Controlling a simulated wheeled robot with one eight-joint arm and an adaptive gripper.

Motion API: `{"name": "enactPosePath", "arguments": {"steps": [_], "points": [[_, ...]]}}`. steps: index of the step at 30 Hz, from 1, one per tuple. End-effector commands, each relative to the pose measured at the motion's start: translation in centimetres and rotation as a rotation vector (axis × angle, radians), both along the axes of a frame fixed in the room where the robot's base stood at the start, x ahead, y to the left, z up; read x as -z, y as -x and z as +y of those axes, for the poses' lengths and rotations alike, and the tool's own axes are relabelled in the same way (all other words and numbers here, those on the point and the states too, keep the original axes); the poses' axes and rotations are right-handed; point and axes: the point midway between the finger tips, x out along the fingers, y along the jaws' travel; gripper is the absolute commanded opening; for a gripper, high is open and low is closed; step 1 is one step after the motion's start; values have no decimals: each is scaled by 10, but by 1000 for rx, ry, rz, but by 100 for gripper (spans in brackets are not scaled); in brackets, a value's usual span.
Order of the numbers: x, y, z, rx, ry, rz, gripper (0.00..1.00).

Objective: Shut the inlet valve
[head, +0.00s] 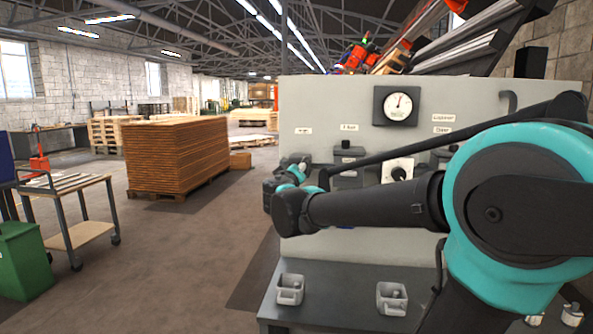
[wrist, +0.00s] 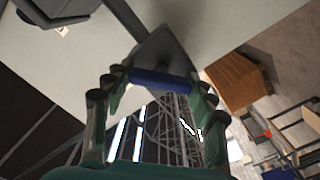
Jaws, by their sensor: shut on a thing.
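The inlet valve shows in the wrist view as a blue handle bar (wrist: 158,83) on a dark grey body (wrist: 160,50) mounted on the pale panel. My gripper (wrist: 160,86) has its green fingers on both ends of the bar, shut on it. In the head view my arm crosses in front of the panel (head: 330,105), and my gripper's fingers and the valve are mostly hidden behind my wrist. Small labels sit on the panel, too small to read surely. I cannot tell from the handle's angle whether the valve is open or shut.
A round gauge (head: 397,106) and a white plate with a black knob (head: 397,171) are on the panel. Two small grey holders (head: 290,289) stand on the bench ledge below. A stack of boards (head: 175,155), a cart (head: 75,205) and a green bin (head: 22,260) stand left. Floor between is clear.

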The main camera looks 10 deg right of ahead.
Motion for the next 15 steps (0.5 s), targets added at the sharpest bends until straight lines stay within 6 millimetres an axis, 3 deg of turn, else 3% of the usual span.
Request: {"name": "enactPosePath", "arguments": {"steps": [15], "points": [[2, 0, 2, -1, 463, 151, 27]]}}
